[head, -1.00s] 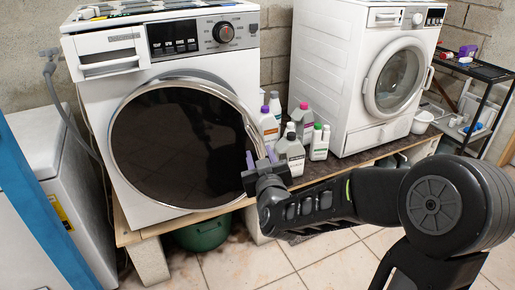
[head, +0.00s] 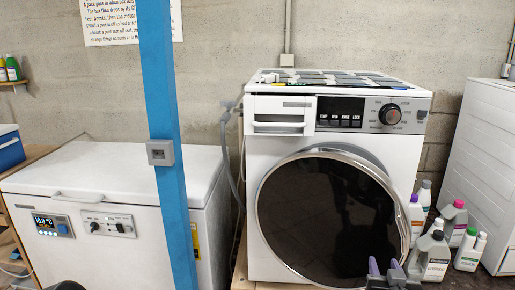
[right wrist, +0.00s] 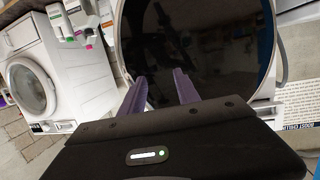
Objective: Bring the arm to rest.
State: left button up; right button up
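My right gripper (head: 384,266) is low in the head view, in front of the lower right rim of the round dark door of the white washing machine (head: 270,185). Its two purple fingers stand apart, and they also show in the right wrist view (right wrist: 160,76) with nothing between them. The fingers point toward the dark door glass (right wrist: 205,40); whether they touch it I cannot tell. Most of my right arm is below the picture edge in the head view. My left gripper is not in view.
Several bottles (head: 435,255) stand right of the washer, close to my right gripper. A second white machine (head: 490,170) is at the far right. A blue post (head: 165,110) stands in front of a white chest freezer (head: 110,180) on the left.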

jog(key=s+a+f+g+y+p, duration=0.2)
jog(key=s+a+f+g+y, duration=0.15)
jog(key=a+f, duration=0.55)
jog(key=s+a+f+g+y+p, duration=0.2)
jog(key=s+a+f+g, duration=0.3)
jog(key=f, duration=0.6)
jog(key=s+a+f+g+y+p, duration=0.1)
jog(key=s+a+f+g, duration=0.1)
jog(key=s, duration=0.4)
jog(key=s+a+f+g+p, duration=0.1)
jog(key=s+a+f+p, duration=0.1)
jog(key=s+a+f, duration=0.3)
jog(key=s+a+f+n+g+y+p, duration=0.1)
jog(key=s+a+f+g, duration=0.1)
jog(key=s+a+f, duration=0.2)
jog(key=s, duration=0.3)
jog(key=shift+s+a+g+y, duration=0.25)
jog(key=shift+s+g+y, duration=0.1)
jog(key=shift+s, duration=0.05)
